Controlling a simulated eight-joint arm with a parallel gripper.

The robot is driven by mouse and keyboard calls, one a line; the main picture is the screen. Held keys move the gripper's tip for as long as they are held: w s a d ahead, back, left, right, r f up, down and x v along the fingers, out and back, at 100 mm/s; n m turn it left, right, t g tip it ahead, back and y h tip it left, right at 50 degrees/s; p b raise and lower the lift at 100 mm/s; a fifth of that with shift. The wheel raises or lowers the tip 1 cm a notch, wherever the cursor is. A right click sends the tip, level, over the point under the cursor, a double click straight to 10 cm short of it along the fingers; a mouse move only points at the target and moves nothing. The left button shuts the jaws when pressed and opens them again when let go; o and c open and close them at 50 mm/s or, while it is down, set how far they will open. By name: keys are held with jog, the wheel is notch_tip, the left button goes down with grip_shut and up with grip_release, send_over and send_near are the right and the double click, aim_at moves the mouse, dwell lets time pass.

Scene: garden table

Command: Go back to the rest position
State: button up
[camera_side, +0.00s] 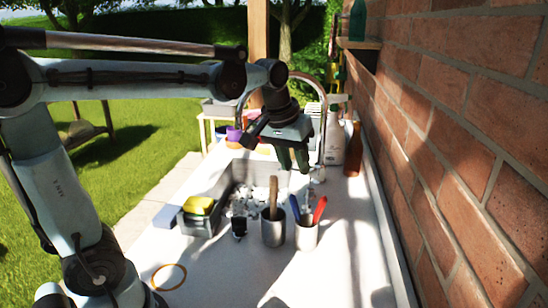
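My gripper (292,158) hangs at the end of my arm above the back part of the sink basin (262,172), in front of the curved faucet (322,120). Its dark fingers point down. The view is too small and dark to tell how far apart the fingers are, and I see nothing clearly held between them.
Below stand a grey cup (273,232) with a brown handle and a cup (306,236) with red and blue handles. A caddy (200,218) holds yellow sponges (199,205). A white bottle (333,137) and brown bottle (353,150) stand by the brick wall (450,140).

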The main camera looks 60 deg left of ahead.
jog(key=s+d+f+m+t, duration=0.3)
jog(key=s+f, duration=0.3)
jog(key=s, duration=0.4)
jog(key=shift+d+f+m, duration=0.15)
jog(key=shift+d+m, duration=0.1)
jog(key=shift+m, duration=0.35)
